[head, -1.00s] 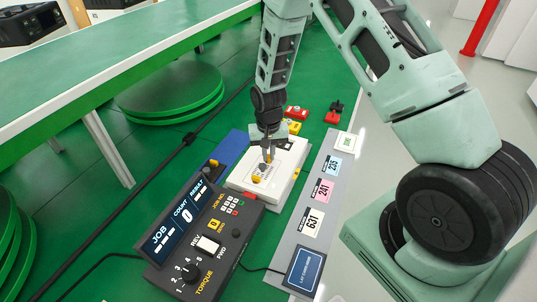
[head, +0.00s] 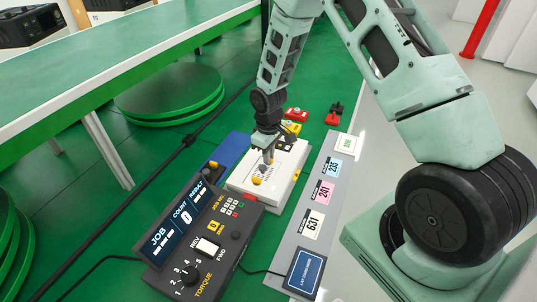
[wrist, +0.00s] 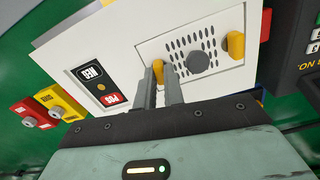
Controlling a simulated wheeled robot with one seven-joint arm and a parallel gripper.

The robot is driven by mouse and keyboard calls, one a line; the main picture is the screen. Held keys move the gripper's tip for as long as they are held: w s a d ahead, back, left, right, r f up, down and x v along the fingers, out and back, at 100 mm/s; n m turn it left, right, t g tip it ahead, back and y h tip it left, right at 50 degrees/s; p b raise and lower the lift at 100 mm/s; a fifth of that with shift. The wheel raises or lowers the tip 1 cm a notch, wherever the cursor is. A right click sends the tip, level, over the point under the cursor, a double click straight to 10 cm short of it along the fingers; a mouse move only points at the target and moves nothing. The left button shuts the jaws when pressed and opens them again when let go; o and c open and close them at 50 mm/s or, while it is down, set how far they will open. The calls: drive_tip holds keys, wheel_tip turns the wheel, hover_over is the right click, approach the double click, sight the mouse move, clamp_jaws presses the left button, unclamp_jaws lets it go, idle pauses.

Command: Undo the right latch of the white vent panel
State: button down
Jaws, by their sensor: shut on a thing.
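The white vent panel (wrist: 205,52) sits on top of a white box (head: 290,160). It has dark slots, a grey round knob (wrist: 198,62) in the middle and a yellow latch at each side. One yellow latch (wrist: 236,45) stands free; it also shows in the head view (head: 257,180). My gripper (wrist: 161,80) is shut on the other yellow latch (wrist: 158,68), the right one as the head view shows it. The fingers partly hide this latch. In the head view my gripper (head: 268,160) points down at the panel.
A dark torque controller (head: 205,240) stands close in front of the box. Red and yellow button blocks (head: 292,127) lie behind it. A grey strip with labels (head: 310,220) runs along the right.

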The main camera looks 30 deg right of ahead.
drive_tip(key=shift+n, duration=0.6)
drive_tip(key=c, duration=1.5)
unclamp_jaws()
drive_tip(key=shift+r, duration=0.1)
wheel_tip(320, 180, up, 17)
drive_tip(key=shift+r+b, duration=0.1)
drive_tip(key=shift+b, duration=0.55)
